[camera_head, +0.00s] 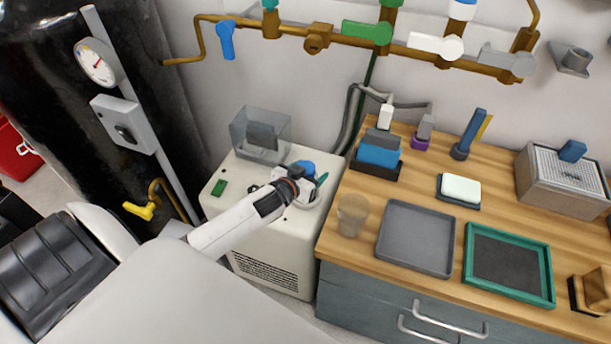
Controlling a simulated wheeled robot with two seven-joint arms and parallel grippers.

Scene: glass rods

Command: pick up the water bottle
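My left arm reaches in from the lower left, and my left gripper (302,186) is over the top of the white cabinet-like machine (220,200). Its fingers are small and partly hidden by my own wrist, so I cannot tell whether they are open or shut. A rounded blue item (303,167) shows just beyond the gripper; I cannot tell whether it is the water bottle or whether the gripper touches it. No other thing is clearly a water bottle. My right gripper is not in view.
A clear cup (352,214) stands near the wooden counter's left edge. A grey tray (415,237), a green-rimmed tray (508,264) and a soap dish (459,190) are to its right. Brass pipes with valves (367,33) run along the wall. A dark cylinder (170,100) stands at left.

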